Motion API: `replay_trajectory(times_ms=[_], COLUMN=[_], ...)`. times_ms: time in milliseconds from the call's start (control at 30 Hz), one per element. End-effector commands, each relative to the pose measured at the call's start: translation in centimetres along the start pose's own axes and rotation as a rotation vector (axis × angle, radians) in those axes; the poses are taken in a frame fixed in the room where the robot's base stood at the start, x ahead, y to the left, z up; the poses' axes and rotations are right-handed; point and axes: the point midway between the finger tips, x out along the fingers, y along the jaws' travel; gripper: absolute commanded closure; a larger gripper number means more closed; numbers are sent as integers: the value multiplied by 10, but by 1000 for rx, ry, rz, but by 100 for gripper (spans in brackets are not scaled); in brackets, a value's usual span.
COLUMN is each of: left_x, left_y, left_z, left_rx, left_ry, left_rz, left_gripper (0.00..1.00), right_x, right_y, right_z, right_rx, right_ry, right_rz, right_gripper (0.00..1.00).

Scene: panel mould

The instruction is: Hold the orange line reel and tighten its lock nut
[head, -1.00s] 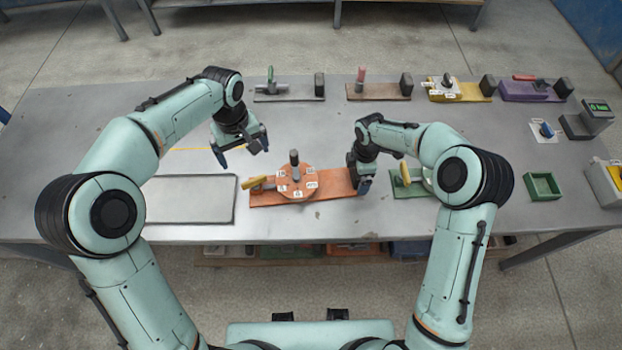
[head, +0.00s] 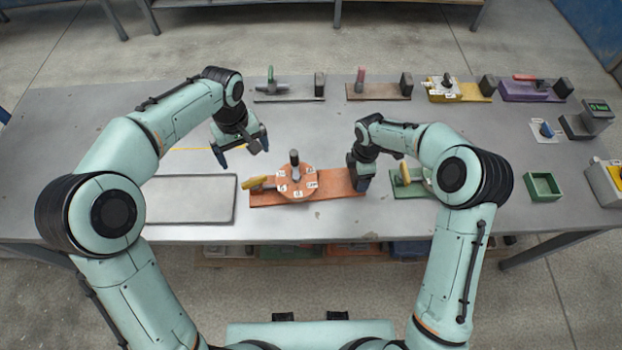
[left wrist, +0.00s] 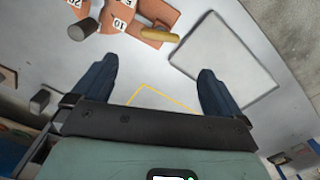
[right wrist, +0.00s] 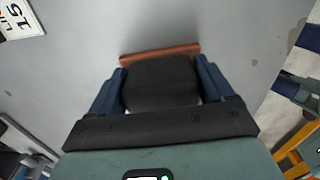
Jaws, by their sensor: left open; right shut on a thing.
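The orange line reel (head: 302,183) is a round disc with white number labels and a grey upright post (head: 294,158) at its centre. A yellow handle (head: 259,183) sticks out at its left. It sits on an orange base board (head: 336,183). I cannot make out the lock nut. My right gripper (head: 360,182) is shut on a dark block (right wrist: 160,82) at the base board's right end. My left gripper (head: 239,153) is open and empty above the table, behind and left of the reel. Part of the reel shows in the left wrist view (left wrist: 119,18).
A grey tray (head: 190,200) lies left of the reel. A green fixture (head: 409,189) stands close right of my right gripper, and a green bin (head: 542,187) is further right. Several other fixtures line the back edge. A yellow marking (head: 192,149) lies beside my left gripper.

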Motion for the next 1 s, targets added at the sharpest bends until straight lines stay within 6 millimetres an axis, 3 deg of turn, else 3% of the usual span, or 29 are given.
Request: replay_trajectory(times_ms=[33,167,200,367,700,1000], left_x=[0,1,2,8,20,22], left_y=[0,2,4,14,40,51], left_z=[0,0,0,-2,-2,0], left_rx=[1,51,90,377,1174,1523], left_ry=[0,-3,-6,-33,-188,-300], left_rz=[0,-12,-21,-85,-249,-306], left_gripper=[13,55,60,60,60,60], right_x=[0,-1,-1,-1,-1,-1], right_y=[0,0,0,0,1,1], right_z=[0,0,0,0,0,0], right_rx=[0,0,0,0,1,0], right_ry=[1,1,1,1,1,1], right_rz=[1,1,2,2,2,2], right_gripper=[68,68,68,68,68,68])
